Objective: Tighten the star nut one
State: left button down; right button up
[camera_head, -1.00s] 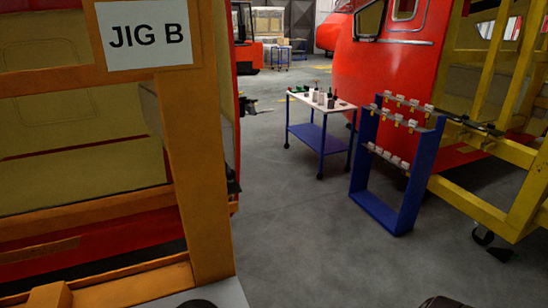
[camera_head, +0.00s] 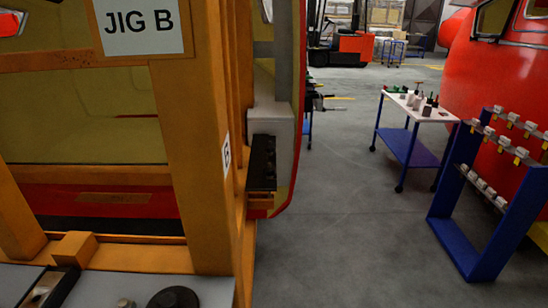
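The orange jig frame (camera_head: 185,150) with a "JIG B" sign (camera_head: 140,28) fills the left of the head view. On the grey plate (camera_head: 215,289) at its foot sits a round black knob (camera_head: 172,298), cut by the bottom edge. I cannot tell whether it is star nut one. A small metal piece (camera_head: 125,303) and a dark fitting with a metal part (camera_head: 45,290) are left of it. A black block (camera_head: 262,163) is mounted on a grey bracket (camera_head: 272,120) at the jig's right side. Neither of my grippers is in view.
A white-topped blue cart (camera_head: 418,108) with small items stands at right. A blue rack (camera_head: 465,195) holding several small pieces is nearer, beside a red nosecone (camera_head: 490,65). A red forklift (camera_head: 350,48) is far back. Grey floor (camera_head: 345,235) between jig and rack is clear.

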aim_at(269, 150)
jog(key=i+l+u, duration=0.1)
jog(key=i+l, duration=0.2)
jog(key=i+l+u, duration=0.1)
jog(key=i+l, duration=0.15)
jog(key=l, duration=0.2)
jog(key=i+l+u, duration=0.1)
jog(key=i+l, duration=0.15)
jog(key=l, duration=0.15)
